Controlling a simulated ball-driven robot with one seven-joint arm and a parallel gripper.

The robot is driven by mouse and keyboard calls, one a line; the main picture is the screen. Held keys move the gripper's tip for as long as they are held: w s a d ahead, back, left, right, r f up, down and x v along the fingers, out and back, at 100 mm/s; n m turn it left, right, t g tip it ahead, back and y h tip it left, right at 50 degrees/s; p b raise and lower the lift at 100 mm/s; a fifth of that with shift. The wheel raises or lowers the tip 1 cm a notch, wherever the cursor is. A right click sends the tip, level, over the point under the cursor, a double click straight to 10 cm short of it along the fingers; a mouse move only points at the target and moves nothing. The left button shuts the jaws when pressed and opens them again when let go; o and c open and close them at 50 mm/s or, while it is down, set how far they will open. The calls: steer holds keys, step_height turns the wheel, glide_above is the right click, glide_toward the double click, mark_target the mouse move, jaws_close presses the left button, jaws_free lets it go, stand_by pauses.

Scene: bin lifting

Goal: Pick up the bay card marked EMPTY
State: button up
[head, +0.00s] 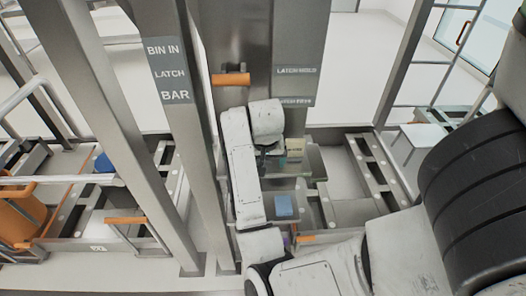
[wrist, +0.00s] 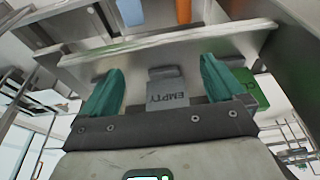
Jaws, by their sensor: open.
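The grey card marked EMPTY (wrist: 168,95) shows in the wrist view, in front of a pale metal ledge. My gripper (wrist: 162,66) is open, with one teal finger to the left of the card and the other to its right. Gaps show between the card and both fingers, and I cannot tell how deep the card sits between them. In the head view my gripper (head: 268,160) is a small dark shape below my white wrist link, and I cannot make out the EMPTY card there.
A green card (wrist: 250,88) is just beyond the right finger. The metal ledge (wrist: 165,48) crosses behind the fingers. In the head view, a cream block (head: 295,147) is right of my gripper, a blue block (head: 284,204) is lower down, and upright steel posts (head: 180,130) stand to the left.

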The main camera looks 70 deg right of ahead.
steer(key=shift+w+d+f+p, duration=0.15)
steer(key=shift+w+d, duration=0.3)
steer(key=shift+d, duration=0.65)
steer(key=shift+w+d+f+p, duration=0.1)
steer(key=shift+w+d+p, duration=0.25)
steer(key=shift+d, duration=0.7)
steer(key=shift+w+d+f+p, duration=0.1)
steer(key=shift+w+d, duration=0.45)
steer(key=shift+d, duration=0.55)
steer(key=shift+f, duration=0.25)
steer(key=shift+c, duration=0.3)
steer(key=c, duration=1)
steer(key=shift+r+p, duration=0.35)
steer(key=shift+p, duration=0.25)
